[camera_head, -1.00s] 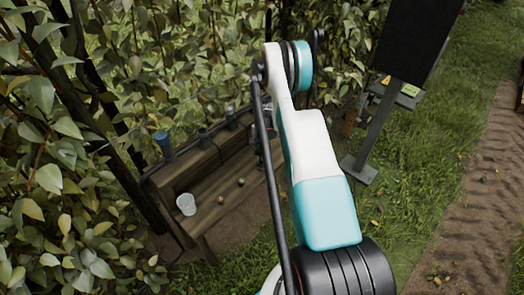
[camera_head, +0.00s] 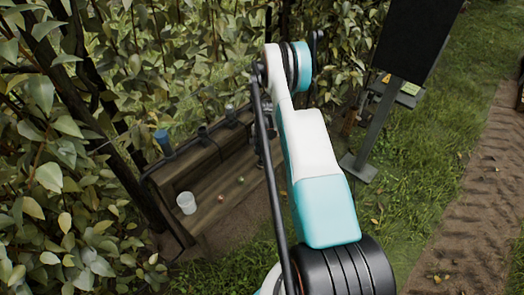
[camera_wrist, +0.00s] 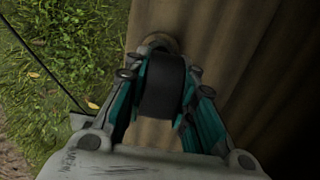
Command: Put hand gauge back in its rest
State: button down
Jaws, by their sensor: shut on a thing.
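My gripper (camera_wrist: 162,112) shows in the wrist view, its teal and grey fingers shut on a dark, rounded black object, which I take to be the hand gauge (camera_wrist: 162,85). The gauge sits between the fingers above a brown wooden surface. A round, dull metallic or tan piece (camera_wrist: 158,43) shows just beyond the gauge; I cannot tell whether it is part of it or touches it. I cannot make out the gauge's rest for certain; dark holders (camera_head: 203,132) stand along the bench's back board.
Leafy branches crowd the left and back. A dark panel on a post (camera_head: 385,120) stands right; grass lies beyond.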

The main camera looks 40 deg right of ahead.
jog(key=shift+f, duration=0.2)
jog(key=c, duration=1.2)
grip_release()
jog(key=shift+c, duration=0.2)
jog(key=shift+r, duration=0.15)
notch_tip(320, 180, up, 12)
jog(key=shift+d+f, duration=0.1)
jog(key=shift+d, duration=0.05)
